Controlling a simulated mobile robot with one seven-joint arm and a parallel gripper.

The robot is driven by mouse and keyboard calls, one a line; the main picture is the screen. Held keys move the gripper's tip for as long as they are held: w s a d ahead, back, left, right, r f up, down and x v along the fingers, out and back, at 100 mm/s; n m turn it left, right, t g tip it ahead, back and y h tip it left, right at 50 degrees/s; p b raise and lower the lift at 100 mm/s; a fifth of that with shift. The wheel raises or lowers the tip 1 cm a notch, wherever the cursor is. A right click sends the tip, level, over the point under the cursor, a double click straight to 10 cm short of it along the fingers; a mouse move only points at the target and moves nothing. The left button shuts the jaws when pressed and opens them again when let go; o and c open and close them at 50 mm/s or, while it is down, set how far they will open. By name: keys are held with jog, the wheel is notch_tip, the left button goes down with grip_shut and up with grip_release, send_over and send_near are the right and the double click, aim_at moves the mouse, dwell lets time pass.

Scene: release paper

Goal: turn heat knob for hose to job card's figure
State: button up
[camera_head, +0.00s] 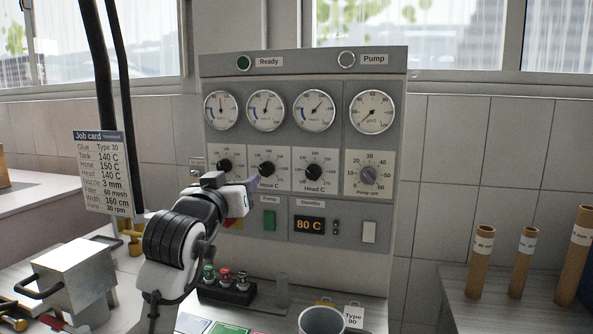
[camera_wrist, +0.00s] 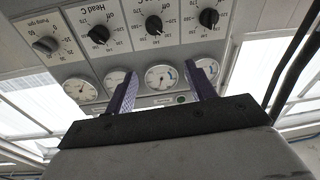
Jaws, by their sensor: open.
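The hose knob (camera_head: 267,169) is a black round knob on a white dial plate, second from left in the panel's knob row. It also shows at the top middle of the wrist view (camera_wrist: 154,25); its exact setting is too small to read. The job card (camera_head: 98,174) at left appears to read Hose 150 C. My gripper (camera_head: 254,184) is just below and left of the hose knob and partly covers its label. In the wrist view its purple fingers (camera_wrist: 160,67) are apart and empty, with the knob beyond the tips, not between them.
The tank knob (camera_head: 224,166) and head knob (camera_head: 314,172) flank the hose knob closely. The pump knob (camera_head: 368,175) is farther right. Gauges (camera_head: 265,110) sit above. A display (camera_head: 309,225) reads 80 C.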

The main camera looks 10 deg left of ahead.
aim_at(264, 171)
jog(key=shift+g, duration=0.4)
jog(key=w+p, duration=0.1)
jog(key=w, duration=0.3)
jog(key=w+p, duration=0.2)
jog(key=w, duration=0.3)
jog(key=w+f+p, duration=0.1)
jog(key=w, duration=0.3)
jog(key=shift+w+d+f, duration=0.1)
jog(key=shift+w+d, duration=0.15)
jog(key=shift+w, duration=0.1)
jog(key=shift+w+f+p, duration=0.15)
jog(key=shift+w+p, duration=0.25)
jog(key=shift+w, duration=0.35)
jog(key=shift+c, duration=0.3)
jog(key=c, duration=0.9)
